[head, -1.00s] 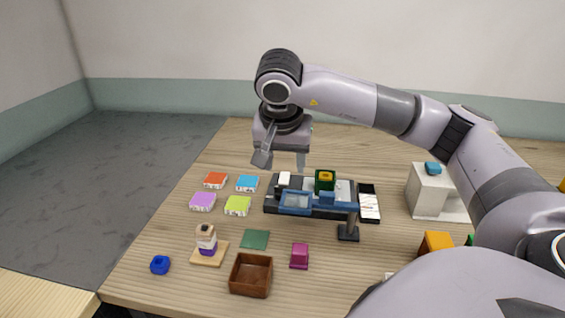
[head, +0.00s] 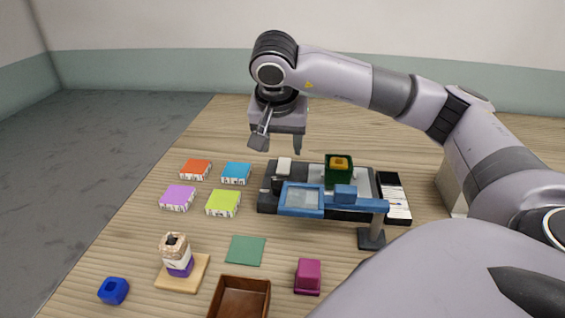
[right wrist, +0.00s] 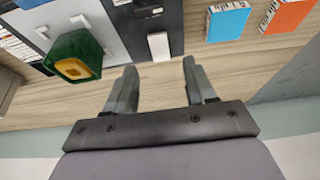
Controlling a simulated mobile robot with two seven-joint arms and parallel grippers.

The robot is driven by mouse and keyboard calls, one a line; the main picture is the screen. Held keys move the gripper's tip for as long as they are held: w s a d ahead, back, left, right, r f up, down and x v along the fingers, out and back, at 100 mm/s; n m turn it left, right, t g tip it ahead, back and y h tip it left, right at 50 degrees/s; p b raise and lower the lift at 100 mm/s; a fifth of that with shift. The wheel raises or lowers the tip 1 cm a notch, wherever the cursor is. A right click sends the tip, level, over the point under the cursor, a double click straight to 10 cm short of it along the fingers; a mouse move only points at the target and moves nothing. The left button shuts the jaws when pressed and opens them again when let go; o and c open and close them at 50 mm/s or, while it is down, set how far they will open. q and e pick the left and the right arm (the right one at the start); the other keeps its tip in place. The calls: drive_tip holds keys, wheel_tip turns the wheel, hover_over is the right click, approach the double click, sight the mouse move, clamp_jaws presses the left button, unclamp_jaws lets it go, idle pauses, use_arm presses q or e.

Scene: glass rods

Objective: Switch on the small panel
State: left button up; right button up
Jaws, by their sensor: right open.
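A dark panel (head: 267,202) forms the left end of a long low device on the table. A small white switch-like block (head: 284,165) stands at its far edge; the right wrist view shows this white block (right wrist: 158,46) on the dark panel (right wrist: 170,15). I cannot tell whether it is on. My right gripper (head: 280,146) is open and empty, above and beyond the device's far left edge. In the right wrist view its fingers (right wrist: 162,88) are spread, with the white block ahead of the gap, apart from both fingers. My left gripper is not in view.
A blue frame (head: 301,199) on a post overhangs the device's near side. A green block with a yellow top (head: 339,168) stands on the device. Several coloured boxes, including a blue one (head: 236,172), lie left. A brown tray (head: 222,296) is nearer. Bare table lies behind the device.

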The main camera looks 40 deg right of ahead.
sight(284, 165)
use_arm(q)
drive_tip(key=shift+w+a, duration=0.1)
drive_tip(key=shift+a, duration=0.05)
use_arm(e)
drive_tip(key=shift+x, duration=3.2)
